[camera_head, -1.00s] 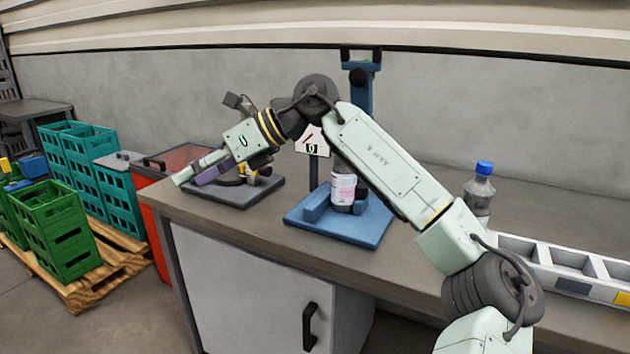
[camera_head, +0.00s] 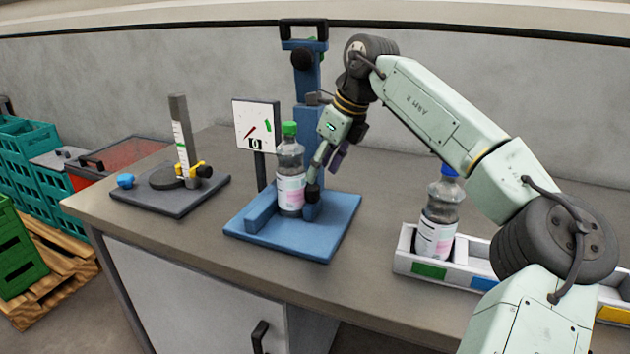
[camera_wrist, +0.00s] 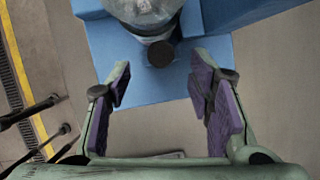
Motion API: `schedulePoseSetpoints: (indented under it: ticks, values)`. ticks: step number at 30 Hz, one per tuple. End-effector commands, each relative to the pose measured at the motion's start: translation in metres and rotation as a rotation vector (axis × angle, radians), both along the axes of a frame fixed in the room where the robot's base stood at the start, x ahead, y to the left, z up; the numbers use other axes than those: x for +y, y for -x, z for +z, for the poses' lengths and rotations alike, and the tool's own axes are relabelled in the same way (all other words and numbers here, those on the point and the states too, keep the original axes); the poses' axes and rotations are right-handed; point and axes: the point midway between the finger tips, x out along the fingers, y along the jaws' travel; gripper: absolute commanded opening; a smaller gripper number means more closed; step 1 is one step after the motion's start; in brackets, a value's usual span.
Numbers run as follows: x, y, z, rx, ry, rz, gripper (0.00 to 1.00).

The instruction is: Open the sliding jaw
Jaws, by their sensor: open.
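A blue fixture (camera_head: 335,228) stands on the bench. A clear bottle with a green cap (camera_head: 290,170) stands upright in it, beside a blue block on its left. The sliding jaw (camera_head: 311,210) appears to be the small blue piece at the bottle's right, with a dark round knob (camera_head: 313,191). My gripper (camera_head: 324,168) points down just above this knob. In the wrist view my gripper (camera_wrist: 160,80) is open, its purple pads apart. The knob (camera_wrist: 161,54) lies ahead, between the lines of the fingers, and looks untouched. Part of the jaw is hidden.
A blue column (camera_head: 308,95) rises behind the bottle. A dial panel (camera_head: 254,125) stands left of it. A white tray (camera_head: 408,262) with a blue-capped bottle (camera_head: 437,225) lies right, under my arm.

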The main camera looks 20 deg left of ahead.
Motion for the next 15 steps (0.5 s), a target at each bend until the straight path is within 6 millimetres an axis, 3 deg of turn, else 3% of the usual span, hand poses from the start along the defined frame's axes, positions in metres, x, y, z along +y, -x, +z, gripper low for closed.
schedulePoseSetpoints:
  ticks: [6,15]
  values:
    - [0.014,-0.003,-0.033,0.003,-0.001,0.001,0.48]
    - [0.020,-0.004,-0.048,0.000,-0.001,0.001,0.48]
